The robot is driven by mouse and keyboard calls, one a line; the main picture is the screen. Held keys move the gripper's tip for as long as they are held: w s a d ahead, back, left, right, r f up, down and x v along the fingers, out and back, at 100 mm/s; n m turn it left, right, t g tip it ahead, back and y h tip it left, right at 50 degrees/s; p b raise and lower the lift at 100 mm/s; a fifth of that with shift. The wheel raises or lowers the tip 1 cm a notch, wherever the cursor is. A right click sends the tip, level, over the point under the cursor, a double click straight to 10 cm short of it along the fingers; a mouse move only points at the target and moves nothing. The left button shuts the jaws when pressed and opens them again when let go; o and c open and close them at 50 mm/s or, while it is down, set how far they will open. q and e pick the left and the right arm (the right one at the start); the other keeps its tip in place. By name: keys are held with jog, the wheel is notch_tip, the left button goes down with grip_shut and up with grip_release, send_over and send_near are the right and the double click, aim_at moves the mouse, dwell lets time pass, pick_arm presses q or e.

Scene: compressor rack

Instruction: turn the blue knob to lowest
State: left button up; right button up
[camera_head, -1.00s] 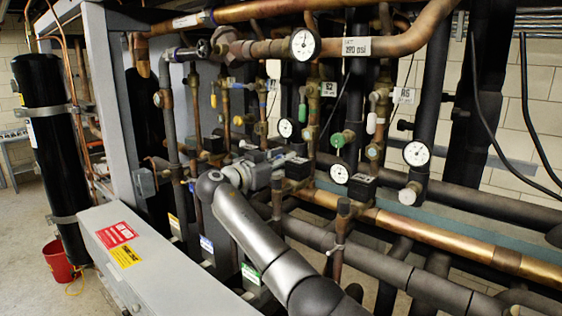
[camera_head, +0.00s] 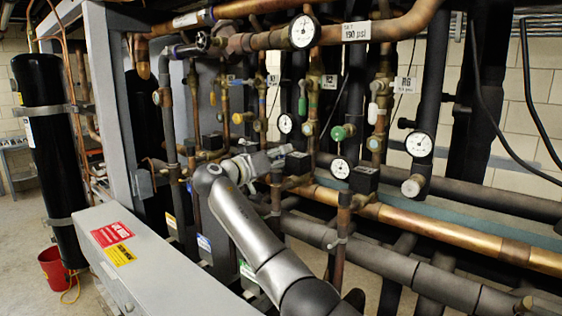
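I cannot pick out a blue knob with certainty. A small dark round valve handle (camera_head: 204,41) sits on the upper left pipe, beside a purple-blue band. A green knob (camera_head: 338,133) and a yellow knob (camera_head: 238,118) show on the valves in the middle. My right arm comes up from the bottom centre. Its gripper (camera_head: 282,152) points right, among the pipes below the valves and left of a black box. The fingertips are small and blend with the pipes, so their opening is unclear. My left gripper is out of view.
Several pressure gauges, one at the top (camera_head: 303,31), hang among the pipes. A copper pipe (camera_head: 420,224) and dark insulated pipes cross low on the right. A grey cabinet (camera_head: 160,270) fills the lower left. A red bucket (camera_head: 54,264) stands on the floor, far left.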

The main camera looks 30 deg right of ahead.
jog(key=shift+n, duration=0.3)
jog(key=o, duration=1.1)
jog(key=shift+a, duration=0.15)
jog(key=shift+c, duration=0.2)
jog(key=v, duration=1.2)
